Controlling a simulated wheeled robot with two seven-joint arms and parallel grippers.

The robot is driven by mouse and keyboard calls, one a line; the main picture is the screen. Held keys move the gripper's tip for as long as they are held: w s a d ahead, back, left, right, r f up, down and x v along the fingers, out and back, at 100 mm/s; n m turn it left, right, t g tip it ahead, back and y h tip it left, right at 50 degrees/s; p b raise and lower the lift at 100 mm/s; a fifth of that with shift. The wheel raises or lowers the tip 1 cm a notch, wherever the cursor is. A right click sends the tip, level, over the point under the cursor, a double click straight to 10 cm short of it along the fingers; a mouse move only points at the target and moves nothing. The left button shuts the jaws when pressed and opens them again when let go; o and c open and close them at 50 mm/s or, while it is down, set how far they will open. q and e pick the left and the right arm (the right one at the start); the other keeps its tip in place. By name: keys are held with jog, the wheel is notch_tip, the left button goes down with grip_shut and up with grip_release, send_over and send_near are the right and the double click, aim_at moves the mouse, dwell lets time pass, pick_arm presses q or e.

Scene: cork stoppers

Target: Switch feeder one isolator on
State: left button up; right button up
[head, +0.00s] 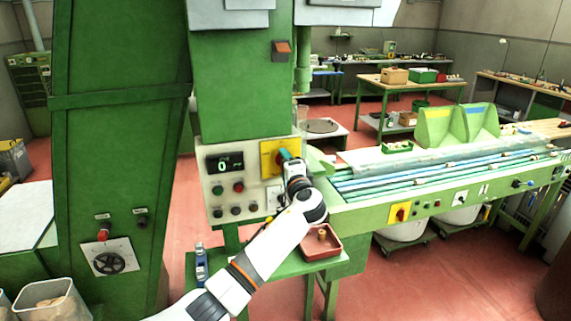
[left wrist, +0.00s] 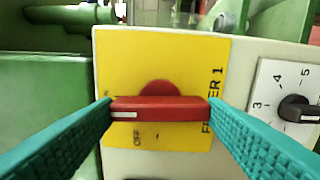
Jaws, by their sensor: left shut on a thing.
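The feeder one isolator is a red rotary handle (left wrist: 160,109) on a yellow plate (left wrist: 185,60) marked FEEDER 1, with OFF lettered below the handle. In the left wrist view the handle lies level, with a white mark at its left end. My left gripper (left wrist: 160,112) has its teal fingers touching the handle's two ends and is shut on it. In the head view the yellow plate (head: 266,147) shows on the green machine's control panel. My left gripper (head: 284,156) covers much of the plate and the handle there. My right gripper is out of view.
A dial with numbers (left wrist: 296,108) sits just right of the plate. The control panel (head: 215,148) has a display reading 0 and several buttons. A red tray (head: 334,252) stands below my arm. Another red and yellow switch (head: 399,212) is on the conveyor front.

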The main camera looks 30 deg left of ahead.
pick_arm(q)
jog(key=shift+m, duration=0.4)
jog(key=o, duration=1)
jog(key=b+v, duration=0.3)
jog(key=v, duration=0.9)
jog(key=shift+b, duration=0.4)
